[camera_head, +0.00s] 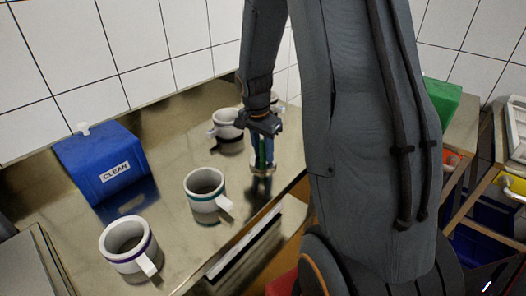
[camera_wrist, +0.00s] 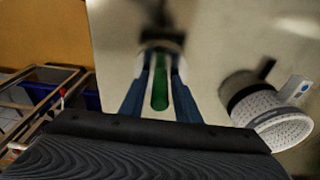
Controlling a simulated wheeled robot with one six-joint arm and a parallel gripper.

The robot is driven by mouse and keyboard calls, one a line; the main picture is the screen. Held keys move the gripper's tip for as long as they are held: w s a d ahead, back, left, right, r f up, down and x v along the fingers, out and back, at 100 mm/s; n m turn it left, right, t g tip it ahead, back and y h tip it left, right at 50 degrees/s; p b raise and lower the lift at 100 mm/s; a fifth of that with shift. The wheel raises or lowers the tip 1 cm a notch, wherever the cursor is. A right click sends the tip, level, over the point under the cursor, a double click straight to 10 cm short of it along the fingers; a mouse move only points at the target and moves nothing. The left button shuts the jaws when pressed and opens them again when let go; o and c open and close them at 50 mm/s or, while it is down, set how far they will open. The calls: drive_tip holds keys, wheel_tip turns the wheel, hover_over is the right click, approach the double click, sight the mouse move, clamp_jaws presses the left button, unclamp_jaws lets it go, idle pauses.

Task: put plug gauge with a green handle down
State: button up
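The plug gauge's green handle (camera_head: 262,153) points up between the blue fingers of my gripper (camera_head: 262,150) in the head view. In the wrist view the green handle (camera_wrist: 160,90) lies between the two fingertips (camera_wrist: 161,62), which look shut on it. The gauge's lower end is pale and partly hidden by the fingers, just above its reflection in the shiny worktop (camera_head: 165,180). I cannot tell whether it touches the worktop.
White moulds stand left of my gripper: one teal-banded (camera_head: 204,186), one purple-banded (camera_head: 125,240), one dark-banded (camera_head: 227,122). A perforated mould (camera_wrist: 270,115) shows right in the wrist view. A blue CLEAN box (camera_head: 85,180) stands further left. The worktop's front edge is close.

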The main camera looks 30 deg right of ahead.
sight(260, 163)
drive_tip(key=shift+o, duration=0.3)
drive_tip(key=shift+r, duration=0.1)
wheel_tip(260, 163, up, 12)
drive_tip(key=a+b, duration=0.1)
drive_tip(key=b, duration=0.1)
drive_tip(key=shift+s+a, duration=0.35)
idle(0.4)
